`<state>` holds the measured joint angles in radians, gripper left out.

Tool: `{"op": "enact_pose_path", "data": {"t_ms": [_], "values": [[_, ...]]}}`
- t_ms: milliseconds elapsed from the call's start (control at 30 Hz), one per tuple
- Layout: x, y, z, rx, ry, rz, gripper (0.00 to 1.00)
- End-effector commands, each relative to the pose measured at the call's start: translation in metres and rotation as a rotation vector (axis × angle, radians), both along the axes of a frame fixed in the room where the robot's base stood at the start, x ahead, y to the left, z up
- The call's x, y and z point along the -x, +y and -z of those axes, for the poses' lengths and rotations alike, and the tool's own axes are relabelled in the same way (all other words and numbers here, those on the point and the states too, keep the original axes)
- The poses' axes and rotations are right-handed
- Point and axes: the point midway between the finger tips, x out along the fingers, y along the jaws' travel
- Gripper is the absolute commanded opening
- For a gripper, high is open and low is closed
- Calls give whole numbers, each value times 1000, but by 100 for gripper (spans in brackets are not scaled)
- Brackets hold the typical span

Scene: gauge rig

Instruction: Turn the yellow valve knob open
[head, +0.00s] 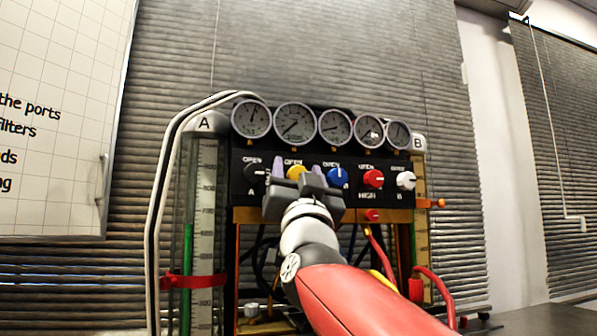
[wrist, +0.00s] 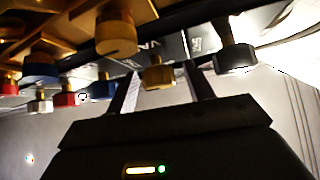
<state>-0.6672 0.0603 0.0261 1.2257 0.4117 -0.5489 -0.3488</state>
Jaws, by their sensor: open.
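The yellow valve knob (head: 296,172) is on the black panel of the gauge rig, under an "OPEN" label. My gripper (head: 297,168) is in front of it, with one finger on each side, and hides its lower part. In the wrist view the yellow knob (wrist: 158,77) shows between the two spread fingers of my gripper (wrist: 162,72). The gripper is open, and gaps show between the fingers and the knob. I cannot tell which way the knob's pointer faces.
A black knob (head: 257,173) is close on the left and a blue knob (head: 337,177) close on the right. A red knob (head: 373,178) and a white knob (head: 405,180) are further right. Several round gauges (head: 294,122) line the top. Tubes and hoses hang around the rig.

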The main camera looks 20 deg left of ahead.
Motion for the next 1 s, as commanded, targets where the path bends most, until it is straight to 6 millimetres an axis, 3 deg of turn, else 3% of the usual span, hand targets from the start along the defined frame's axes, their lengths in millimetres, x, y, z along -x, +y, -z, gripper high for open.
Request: {"op": "enact_pose_path", "data": {"t_ms": [67,400,767,1000], "values": [[0,0,0,0,0,0,51],[0,0,0,0,0,0,8],[0,-1,3,47,-30,2,8],[0,-2,3,167,-104,6,8]]}}
